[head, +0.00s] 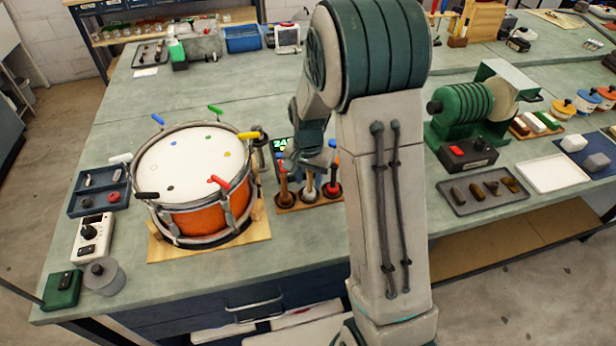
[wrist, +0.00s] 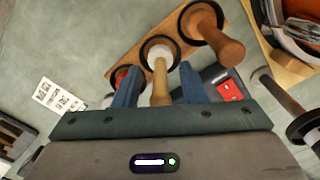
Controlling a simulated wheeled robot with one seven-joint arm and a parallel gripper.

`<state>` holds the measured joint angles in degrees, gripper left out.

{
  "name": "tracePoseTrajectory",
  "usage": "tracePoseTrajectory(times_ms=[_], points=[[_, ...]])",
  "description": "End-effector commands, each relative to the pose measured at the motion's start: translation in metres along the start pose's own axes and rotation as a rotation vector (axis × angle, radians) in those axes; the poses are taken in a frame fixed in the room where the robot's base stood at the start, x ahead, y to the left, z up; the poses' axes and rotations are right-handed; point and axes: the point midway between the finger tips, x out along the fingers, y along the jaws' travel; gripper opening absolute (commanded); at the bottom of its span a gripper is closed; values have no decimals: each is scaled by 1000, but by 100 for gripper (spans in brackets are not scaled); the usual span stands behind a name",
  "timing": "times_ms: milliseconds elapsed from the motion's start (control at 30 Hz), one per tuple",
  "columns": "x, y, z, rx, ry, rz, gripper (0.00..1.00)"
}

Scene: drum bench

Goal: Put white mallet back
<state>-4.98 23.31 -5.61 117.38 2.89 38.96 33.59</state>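The mallet rack (head: 322,203) stands on the bench to the right of the drum (head: 178,168), with several wooden-handled mallets upright in round dark-rimmed holes. In the wrist view, the white mallet (wrist: 160,88) is in the middle hole of the rack (wrist: 128,62), its white head low in the ring and its handle rising towards me. My gripper (wrist: 159,69) is over it with the two blue fingers apart, one on each side of the handle. Gaps show between fingers and handle. A red-headed mallet (wrist: 124,74) is partly hidden by the left finger; a brown-handled mallet (wrist: 212,36) stands at the right.
The drum carries several coloured clips on its rim close to the rack. Right of my arm are a green machine (head: 462,108) and a grey tray (head: 484,190). The bench behind the drum is mostly clear.

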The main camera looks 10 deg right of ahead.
Motion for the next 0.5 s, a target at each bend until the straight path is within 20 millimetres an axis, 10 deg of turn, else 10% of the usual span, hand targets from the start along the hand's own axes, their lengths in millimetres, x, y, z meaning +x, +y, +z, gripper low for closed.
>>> tracePoseTrajectory(times_ms=[267, 500], points=[[-8, 0, 0, 0, 2, -1, 38], [-53, -1, -1, 0, 6, -4, 38]])
